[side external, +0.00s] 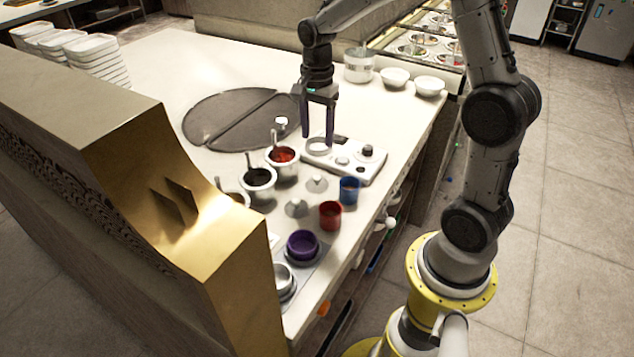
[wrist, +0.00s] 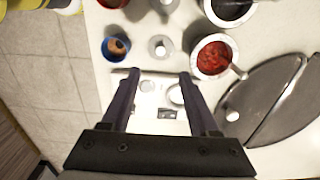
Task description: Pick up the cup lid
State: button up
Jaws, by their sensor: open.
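Two small pale cone-shaped pieces with knobbed tops, which look like cup lids, stand on the counter: one nearer my gripper (side external: 317,183), also in the wrist view (wrist: 160,47), and one farther toward the front (side external: 297,207). I cannot tell for sure which is the cup lid. My gripper (side external: 318,140) points down with its fingers apart and nothing between them. It is above the white control panel (side external: 362,171), behind the nearer cone. In the wrist view the fingertips (wrist: 158,76) frame the panel, and the nearer cone lies just beyond them.
A blue cup (side external: 349,190), a red cup (side external: 330,215) and a purple cup (side external: 302,245) line the counter's right edge. A pot of red sauce (side external: 283,160) and a dark-sauce pot (side external: 257,183) stand left of the cones. A dark round plate (side external: 215,112) lies behind.

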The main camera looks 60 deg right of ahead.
aim_at(317, 177)
notch_tip(317, 177, down, 12)
jog(key=shift+w+d+f, duration=0.1)
jog(key=shift+f, duration=0.15)
grip_shut()
dwell(0.6)
